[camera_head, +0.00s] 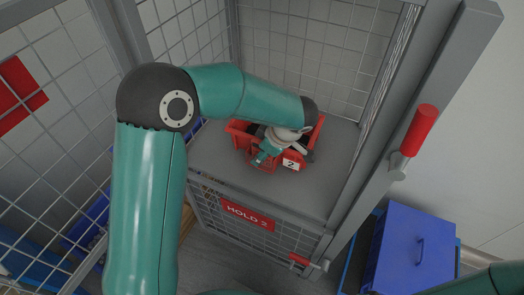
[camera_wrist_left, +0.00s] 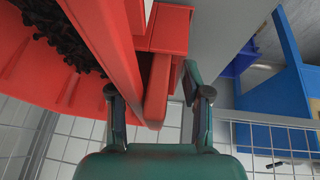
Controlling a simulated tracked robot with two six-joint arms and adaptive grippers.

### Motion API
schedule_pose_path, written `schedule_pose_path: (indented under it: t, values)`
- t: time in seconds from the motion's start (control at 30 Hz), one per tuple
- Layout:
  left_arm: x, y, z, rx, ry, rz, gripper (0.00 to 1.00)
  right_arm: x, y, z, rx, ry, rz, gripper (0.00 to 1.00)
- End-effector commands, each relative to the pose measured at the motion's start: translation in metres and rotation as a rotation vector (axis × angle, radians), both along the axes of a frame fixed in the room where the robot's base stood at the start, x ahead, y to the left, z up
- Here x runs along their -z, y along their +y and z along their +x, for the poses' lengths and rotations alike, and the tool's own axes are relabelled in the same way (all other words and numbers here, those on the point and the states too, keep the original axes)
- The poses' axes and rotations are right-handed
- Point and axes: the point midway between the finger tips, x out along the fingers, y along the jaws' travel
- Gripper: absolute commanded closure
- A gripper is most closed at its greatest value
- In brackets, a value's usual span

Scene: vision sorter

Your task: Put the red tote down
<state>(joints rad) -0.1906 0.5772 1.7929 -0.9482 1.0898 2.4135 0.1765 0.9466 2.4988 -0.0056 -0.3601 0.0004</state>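The red tote (camera_head: 238,131) sits on the grey deck inside the mesh cage marked HOLD 2, with a white "2" label on its front. My left arm reaches over it, and my left gripper (camera_head: 268,154) is at the tote's front side, partly hiding it. In the left wrist view, the tote (camera_wrist_left: 115,50) fills the upper left and holds small black parts. The left gripper's fingers (camera_wrist_left: 154,92) stand apart on either side of a red bar of the tote, with visible gaps. My right gripper is not in view.
Mesh walls and grey posts (camera_head: 366,120) enclose the deck (camera_head: 315,195). A red HOLD 2 sign (camera_head: 248,216) hangs on the front gate. A red-handled lever (camera_head: 412,140) is on the right post. A blue cabinet (camera_head: 410,248) stands at lower right. Bare deck lies in front of the tote.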

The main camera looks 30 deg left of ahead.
Motion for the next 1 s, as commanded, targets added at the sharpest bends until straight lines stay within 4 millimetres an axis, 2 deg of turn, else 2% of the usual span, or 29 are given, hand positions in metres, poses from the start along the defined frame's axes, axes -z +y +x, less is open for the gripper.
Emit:
schedule_pose_path:
  t: [0.03,0.13,0.57,0.77,1.0]
  values:
    - [0.000,0.000,0.000,0.000,0.001,0.000,0.44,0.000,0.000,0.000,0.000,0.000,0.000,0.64]
    - [0.000,0.000,0.000,0.000,0.001,0.000,0.27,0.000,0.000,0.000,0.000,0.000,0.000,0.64]
    - [-0.006,-0.002,0.000,0.000,-0.001,0.000,0.27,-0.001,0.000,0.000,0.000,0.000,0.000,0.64]
    - [-0.033,-0.014,-0.002,-0.001,-0.004,0.000,0.27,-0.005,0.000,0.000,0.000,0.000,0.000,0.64]
    - [-0.076,-0.035,-0.006,-0.001,-0.004,0.000,0.27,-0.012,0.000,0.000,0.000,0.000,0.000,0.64]
